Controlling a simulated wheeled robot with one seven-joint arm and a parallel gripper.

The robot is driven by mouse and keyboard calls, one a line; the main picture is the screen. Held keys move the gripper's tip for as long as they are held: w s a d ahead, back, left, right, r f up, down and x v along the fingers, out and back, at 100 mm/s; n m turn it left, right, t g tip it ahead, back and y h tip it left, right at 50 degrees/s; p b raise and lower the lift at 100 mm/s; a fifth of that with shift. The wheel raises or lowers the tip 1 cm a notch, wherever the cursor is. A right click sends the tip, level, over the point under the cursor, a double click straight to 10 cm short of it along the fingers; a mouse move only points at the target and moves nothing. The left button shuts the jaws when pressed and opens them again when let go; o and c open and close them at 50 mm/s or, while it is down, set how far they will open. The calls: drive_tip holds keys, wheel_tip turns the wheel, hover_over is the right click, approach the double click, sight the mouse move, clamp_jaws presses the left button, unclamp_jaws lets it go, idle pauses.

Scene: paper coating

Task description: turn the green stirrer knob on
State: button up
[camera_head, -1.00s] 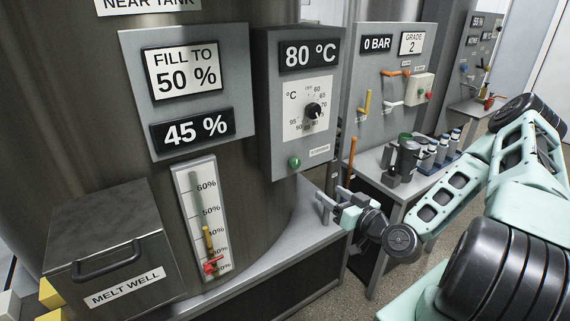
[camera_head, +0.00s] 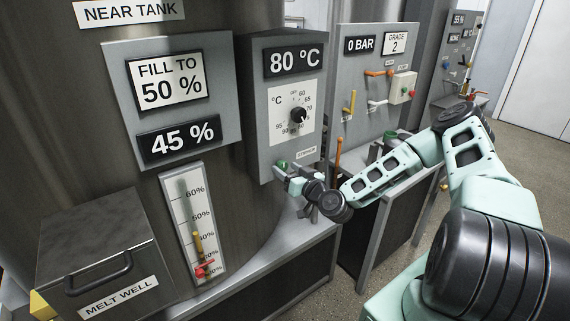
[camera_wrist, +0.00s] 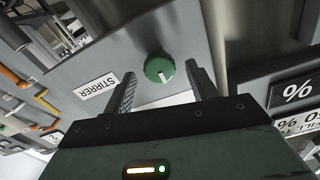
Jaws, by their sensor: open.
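The round green stirrer knob (camera_wrist: 159,68) with a white pointer mark sits on the grey panel, beside the STIRRER label (camera_wrist: 97,86). In the head view the knob (camera_head: 281,163) is at the bottom of the 80 °C box, partly hidden by my gripper (camera_head: 284,173). In the wrist view my gripper (camera_wrist: 160,74) is open, one finger on each side of the knob. A gap shows on each side, and the fingers appear apart from it. The pointer mark points toward my gripper in the wrist view.
The 80 °C box (camera_head: 257,110) carries a black temperature dial (camera_head: 298,115) above the knob. A level gauge (camera_head: 183,215) with yellow and red pointers and the MELT WELL box (camera_head: 98,240) are at left. A valve panel (camera_head: 345,75) stands at right.

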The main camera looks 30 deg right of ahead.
drive_tip(key=shift+w, duration=0.85)
drive_tip(key=c, duration=1)
drive_tip(key=shift+f+m+b, duration=0.1)
drive_tip(key=shift+m+b, duration=0.2)
drive_tip(key=shift+m, duration=0.1)
drive_tip(key=m+b, duration=0.3)
drive_tip(key=m, duration=0.1)
drive_tip(key=shift+f+m, duration=0.1)
drive_tip(key=shift+m, duration=0.3)
drive_tip(key=m+b, duration=0.3)
drive_tip(key=m, duration=0.3)
drive_tip(key=shift+d, duration=0.1)
drive_tip(key=shift+m+b, duration=0.3)
